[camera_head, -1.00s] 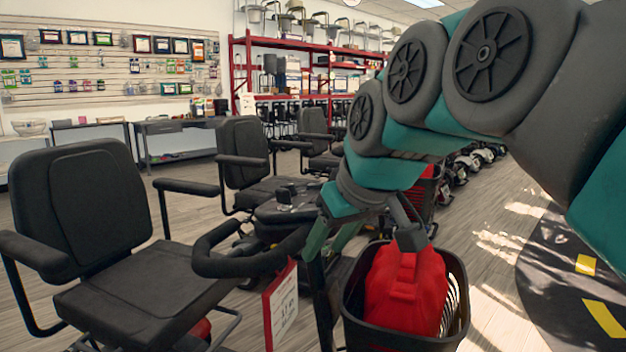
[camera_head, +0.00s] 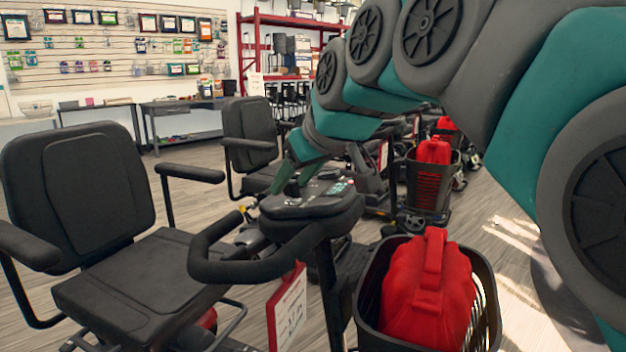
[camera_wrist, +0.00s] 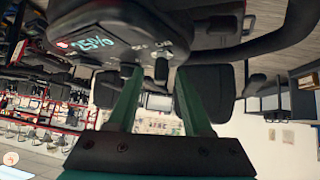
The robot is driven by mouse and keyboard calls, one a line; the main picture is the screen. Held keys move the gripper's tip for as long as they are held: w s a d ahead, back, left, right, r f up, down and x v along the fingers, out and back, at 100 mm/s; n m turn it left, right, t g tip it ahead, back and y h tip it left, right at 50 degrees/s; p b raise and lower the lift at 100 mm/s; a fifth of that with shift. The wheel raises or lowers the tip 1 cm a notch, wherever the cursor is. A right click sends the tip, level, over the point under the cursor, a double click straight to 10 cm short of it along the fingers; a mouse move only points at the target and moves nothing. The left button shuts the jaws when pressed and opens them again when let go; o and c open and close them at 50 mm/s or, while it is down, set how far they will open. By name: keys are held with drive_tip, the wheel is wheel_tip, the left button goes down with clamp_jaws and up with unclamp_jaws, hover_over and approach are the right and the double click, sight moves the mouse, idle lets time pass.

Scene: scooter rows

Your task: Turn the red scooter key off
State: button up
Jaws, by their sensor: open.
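The nearest scooter has a dark console (camera_head: 312,200) with a lit display, a black loop handlebar (camera_head: 240,250) and a patch of red low under its seat (camera_head: 205,320). My gripper (camera_head: 293,183) is open at the console's top, its two green fingers pointing down at it. In the wrist view the console (camera_wrist: 115,25) hangs upside down with a lit percent display. A small dark knob or key (camera_wrist: 162,68) sticks out of it between my open fingertips (camera_wrist: 159,75). Another dark stub (camera_wrist: 127,70) is beside the left finger. I cannot tell whether either touches a finger, or how the key is turned.
A black basket (camera_head: 487,300) holding a red container (camera_head: 428,300) stands in front of the console. A price tag (camera_head: 287,312) hangs below the handlebar. The black seat (camera_head: 140,280) is at left. More scooters stand behind in a row. Open floor lies at right.

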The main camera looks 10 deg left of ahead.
drive_tip(key=shift+w+a+f, duration=0.2)
drive_tip(key=shift+w+f, duration=0.05)
drive_tip(key=shift+f, duration=0.1)
clamp_jaws()
idle(0.4)
